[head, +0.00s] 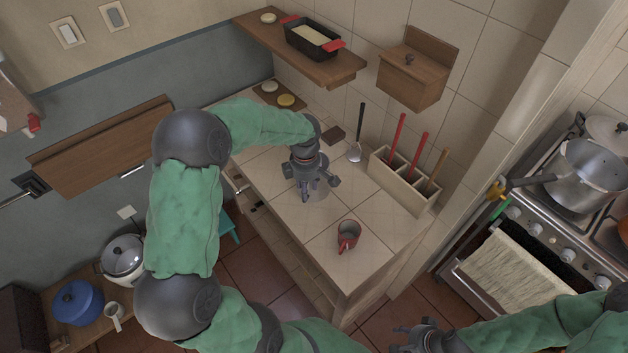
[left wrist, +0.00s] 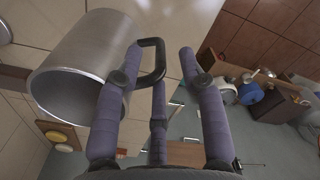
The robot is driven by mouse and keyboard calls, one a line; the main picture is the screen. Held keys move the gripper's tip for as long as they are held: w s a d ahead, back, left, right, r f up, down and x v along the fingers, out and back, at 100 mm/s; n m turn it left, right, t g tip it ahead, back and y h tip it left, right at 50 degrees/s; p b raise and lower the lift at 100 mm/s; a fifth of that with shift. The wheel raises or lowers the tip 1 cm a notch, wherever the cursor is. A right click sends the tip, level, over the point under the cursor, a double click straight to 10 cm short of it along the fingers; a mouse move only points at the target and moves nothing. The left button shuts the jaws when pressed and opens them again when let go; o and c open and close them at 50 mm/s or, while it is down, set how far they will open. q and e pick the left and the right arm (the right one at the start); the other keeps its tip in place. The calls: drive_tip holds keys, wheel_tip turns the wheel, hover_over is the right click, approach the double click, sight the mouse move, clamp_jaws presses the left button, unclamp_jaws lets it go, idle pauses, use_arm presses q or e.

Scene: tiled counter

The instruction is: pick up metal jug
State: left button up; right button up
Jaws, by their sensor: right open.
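The metal jug (head: 320,196) is a plain grey cylinder on the tiled counter, mostly hidden beneath my left gripper (head: 315,186) in the head view. In the left wrist view the jug (left wrist: 85,65) fills the upper left, its open mouth toward the lower left. Its dark handle (left wrist: 154,42) reaches toward my left gripper's purple fingers (left wrist: 158,75), overlapping the left finger and the middle one. The fingertips are apart; I cannot tell whether they grip the handle. My right gripper (head: 402,337) is open and empty at the bottom, away from the counter.
A shelf (head: 335,70) overhangs the back. The stove with a pot (head: 590,172) is far right.

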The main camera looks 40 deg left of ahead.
use_arm(q)
drive_tip(key=shift+a+f, duration=0.2)
drive_tip(key=shift+f, duration=0.95)
drive_tip(key=f, duration=0.4)
drive_tip(key=shift+a+b, duration=0.3)
drive_tip(key=shift+b, duration=0.05)
clamp_jaws()
drive_tip(key=shift+r, duration=0.1)
